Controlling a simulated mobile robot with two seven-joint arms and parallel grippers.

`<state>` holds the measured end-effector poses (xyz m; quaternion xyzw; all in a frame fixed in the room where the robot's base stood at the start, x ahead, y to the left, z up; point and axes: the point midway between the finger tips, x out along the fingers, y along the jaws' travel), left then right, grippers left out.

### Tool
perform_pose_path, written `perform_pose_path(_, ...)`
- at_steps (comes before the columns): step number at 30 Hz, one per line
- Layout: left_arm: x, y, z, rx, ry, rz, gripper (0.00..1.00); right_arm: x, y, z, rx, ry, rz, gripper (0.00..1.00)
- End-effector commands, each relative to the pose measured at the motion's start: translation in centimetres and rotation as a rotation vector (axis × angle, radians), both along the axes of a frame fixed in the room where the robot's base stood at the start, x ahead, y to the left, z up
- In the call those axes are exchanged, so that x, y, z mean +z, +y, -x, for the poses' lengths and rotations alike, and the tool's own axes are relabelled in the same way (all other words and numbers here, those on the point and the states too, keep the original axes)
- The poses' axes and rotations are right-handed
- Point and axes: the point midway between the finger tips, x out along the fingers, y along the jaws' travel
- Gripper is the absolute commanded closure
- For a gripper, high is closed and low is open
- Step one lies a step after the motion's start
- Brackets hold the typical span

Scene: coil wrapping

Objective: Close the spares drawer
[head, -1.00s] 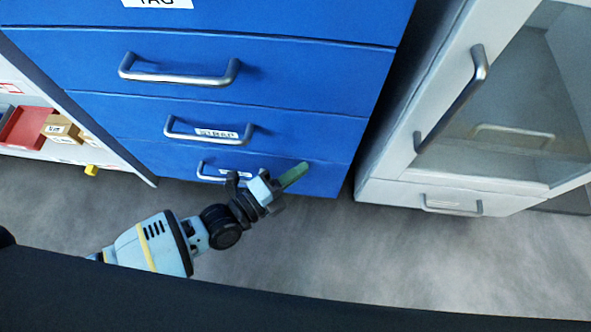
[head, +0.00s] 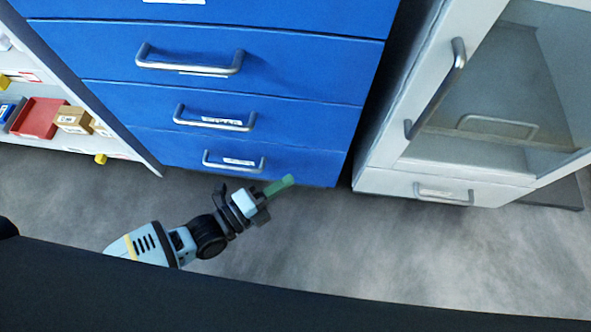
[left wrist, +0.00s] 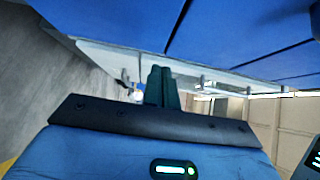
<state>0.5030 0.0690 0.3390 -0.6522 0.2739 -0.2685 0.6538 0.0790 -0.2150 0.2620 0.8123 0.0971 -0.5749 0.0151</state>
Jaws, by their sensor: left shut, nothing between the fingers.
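A blue drawer cabinet (head: 110,52) stands ahead with several stacked drawers, each with a silver bar handle and white label. The lowest visible drawer (head: 300,168) has its handle (head: 233,161) in clear view, and its front looks level with the drawers above. Its label (head: 238,161) is too small to read, so I cannot tell whether it is the spares drawer. My left gripper (head: 279,186) is shut and empty, its green fingertips just in front of and below that drawer's right part in the picture. In the left wrist view the closed fingers (left wrist: 163,86) point along beneath blue panels. My right gripper is out of view.
A grey cabinet with a glass door (head: 490,100) and a small lower drawer (head: 444,192) stands to the right. An open shelf with a red bin (head: 38,118) and a cardboard box (head: 73,119) is at left. The grey floor (head: 400,250) in front is clear.

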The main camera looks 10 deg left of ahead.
Motion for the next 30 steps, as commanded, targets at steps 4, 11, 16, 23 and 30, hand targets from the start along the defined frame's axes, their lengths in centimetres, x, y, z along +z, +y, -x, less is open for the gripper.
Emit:
perform_pose_path(4, 0.1, 2.2, 2.3, 0.0, 0.001, -0.003, 1.0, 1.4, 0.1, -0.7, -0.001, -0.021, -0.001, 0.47)
perform_pose_path(11, 0.0, 4.2, 4.4, -0.001, 0.001, -0.001, 1.0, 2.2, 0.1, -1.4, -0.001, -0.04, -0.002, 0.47)
perform_pose_path(16, 0.0, 4.7, 4.9, -0.001, 0.002, 0.001, 1.0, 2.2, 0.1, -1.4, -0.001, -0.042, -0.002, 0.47)
perform_pose_path(23, -0.1, 4.7, 4.9, -0.002, 0.001, 0.0, 1.0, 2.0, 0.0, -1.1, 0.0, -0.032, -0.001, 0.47)
perform_pose_path(30, 0.7, 4.7, 4.9, -0.002, -0.003, 0.0, 1.0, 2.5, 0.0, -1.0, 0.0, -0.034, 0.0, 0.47)
